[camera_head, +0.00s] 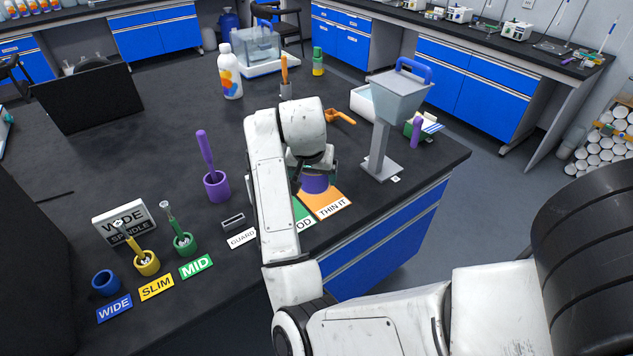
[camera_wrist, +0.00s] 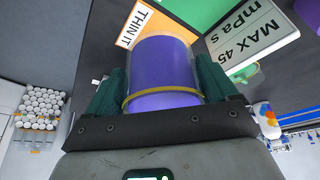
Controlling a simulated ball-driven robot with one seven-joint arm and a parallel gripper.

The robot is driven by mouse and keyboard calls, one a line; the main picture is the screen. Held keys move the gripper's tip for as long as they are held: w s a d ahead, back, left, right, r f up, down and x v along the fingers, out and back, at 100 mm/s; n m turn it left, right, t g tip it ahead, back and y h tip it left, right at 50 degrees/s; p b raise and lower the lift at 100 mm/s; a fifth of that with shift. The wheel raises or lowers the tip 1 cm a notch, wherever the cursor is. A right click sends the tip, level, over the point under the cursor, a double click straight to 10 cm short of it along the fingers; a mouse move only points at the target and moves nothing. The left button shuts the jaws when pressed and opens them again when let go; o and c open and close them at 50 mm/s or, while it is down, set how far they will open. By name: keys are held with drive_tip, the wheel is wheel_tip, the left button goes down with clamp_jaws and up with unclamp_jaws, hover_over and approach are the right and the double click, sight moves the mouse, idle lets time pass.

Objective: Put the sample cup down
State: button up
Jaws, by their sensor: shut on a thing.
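The sample cup is clear with purple contents (camera_head: 315,184); it fills the middle of the wrist view (camera_wrist: 163,72). My gripper (camera_head: 314,168) is shut on the cup, with its green finger pads (camera_wrist: 161,88) on both sides of it. The cup is upright in the head view, at the back end of the orange THIN IT card (camera_head: 332,206) and the green card (camera_head: 303,214). I cannot tell whether its base touches a card or hangs just above. My arm hides part of the green card and the white GUARD card (camera_head: 242,238).
A grey funnel-shaped stand (camera_head: 381,168) stands close right of the cup. A purple holder (camera_head: 217,187) with a stick stands left. A MAX 45 mPa s sign (camera_wrist: 245,37) is near the cup. The table edge (camera_head: 420,190) is at right.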

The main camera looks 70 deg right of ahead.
drive_tip(key=d+f, duration=0.2)
drive_tip(key=w+d+f, duration=0.1)
drive_tip(key=d+f, duration=0.1)
drive_tip(key=w+d+f+p, duration=0.1)
drive_tip(key=d+f, duration=0.1)
drive_tip(key=d, duration=0.1)
drive_tip(key=shift+f, duration=0.3)
drive_tip(key=shift+d+f+p, duration=0.2)
drive_tip(key=shift+f+p, duration=0.3)
drive_tip(key=shift+f, duration=1.25)
drive_tip(key=shift+f, duration=0.15)
drive_tip(key=o, duration=1.1)
